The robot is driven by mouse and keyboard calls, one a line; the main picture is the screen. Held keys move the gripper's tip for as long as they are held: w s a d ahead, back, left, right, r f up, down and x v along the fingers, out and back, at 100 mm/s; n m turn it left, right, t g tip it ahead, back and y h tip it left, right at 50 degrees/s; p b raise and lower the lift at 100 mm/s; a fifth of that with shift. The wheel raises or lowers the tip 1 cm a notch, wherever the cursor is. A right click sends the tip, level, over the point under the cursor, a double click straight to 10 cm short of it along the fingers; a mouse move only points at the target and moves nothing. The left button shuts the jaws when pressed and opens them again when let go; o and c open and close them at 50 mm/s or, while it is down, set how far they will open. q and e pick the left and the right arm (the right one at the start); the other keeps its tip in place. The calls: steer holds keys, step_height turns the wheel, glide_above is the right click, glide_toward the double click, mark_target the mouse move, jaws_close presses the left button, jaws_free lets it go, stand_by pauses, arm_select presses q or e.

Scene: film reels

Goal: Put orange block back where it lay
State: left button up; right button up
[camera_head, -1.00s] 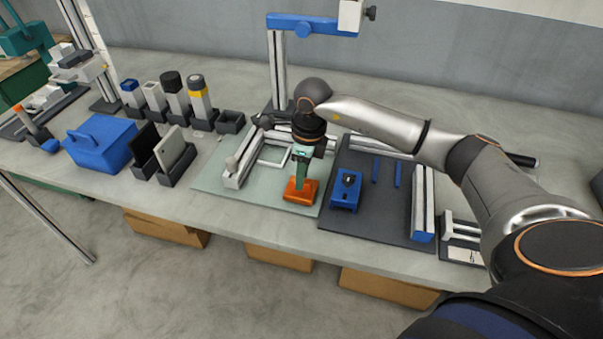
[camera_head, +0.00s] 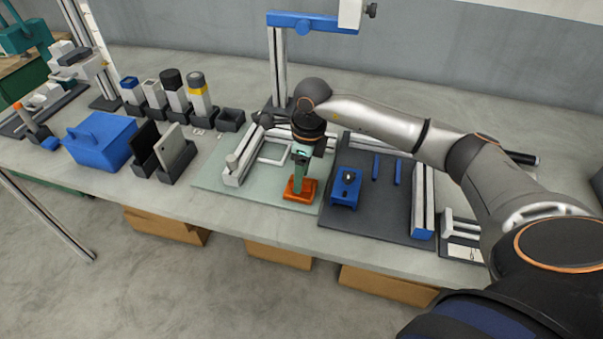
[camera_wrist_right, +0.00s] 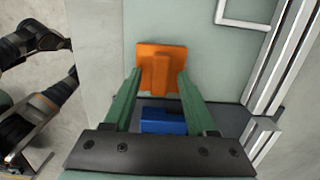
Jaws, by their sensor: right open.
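The orange block (camera_head: 300,196) lies on the light green mat (camera_head: 215,179), near the mat's front right corner. It has a flat square base with a raised ridge. My right gripper (camera_head: 300,183) points down over the block. In the right wrist view, the block (camera_wrist_right: 174,54) shows beyond the open green fingers (camera_wrist_right: 159,73). Its ridge lies between them, with a gap on either side. My left gripper is not in view.
A dark mat (camera_head: 375,222) with a blue block (camera_head: 346,188) and blue rods lies just right. A white square frame (camera_head: 273,154) and rails stand behind the orange block. A blue box (camera_head: 98,142) and dark holders stand left. The green mat's front left is clear.

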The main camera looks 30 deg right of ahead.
mark_target(306, 181)
step_height(306, 181, up, 12)
steer(key=b, duration=0.1)
steer(key=shift+s+d, duration=0.35)
steer(key=shift+s, duration=0.05)
stand_by(0.4)
